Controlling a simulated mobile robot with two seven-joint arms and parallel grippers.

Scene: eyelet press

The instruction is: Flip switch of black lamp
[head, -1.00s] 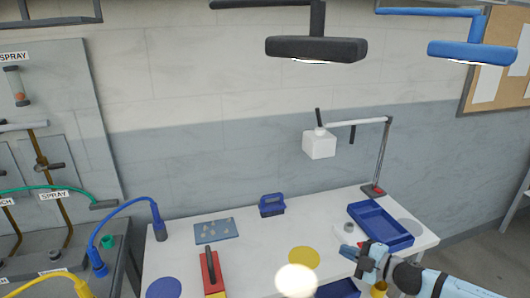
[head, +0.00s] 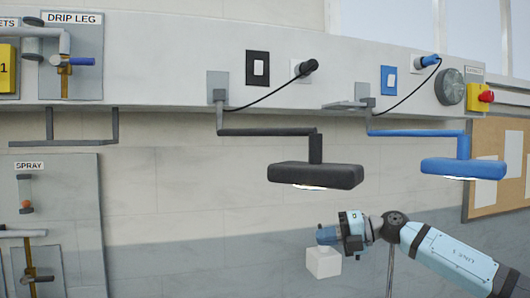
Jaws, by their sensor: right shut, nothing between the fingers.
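The black lamp (head: 315,175) hangs from a dark bracket arm on the wall, and its underside glows white. A black switch plate (head: 250,69) with a white rocker is on the grey wall panel above it. A black plug (head: 305,68) sits in a socket right of that plate, with a cord running to the lamp bracket. My right gripper (head: 322,235) is shut and empty, pointing left, below the black lamp and well below the switch. My left gripper is out of view.
A blue lamp (head: 462,169) hangs to the right, with its blue switch plate (head: 388,79) above. A red emergency button (head: 487,96) is at far right. A white cube-shaped lamp head (head: 323,263) is just below my right gripper.

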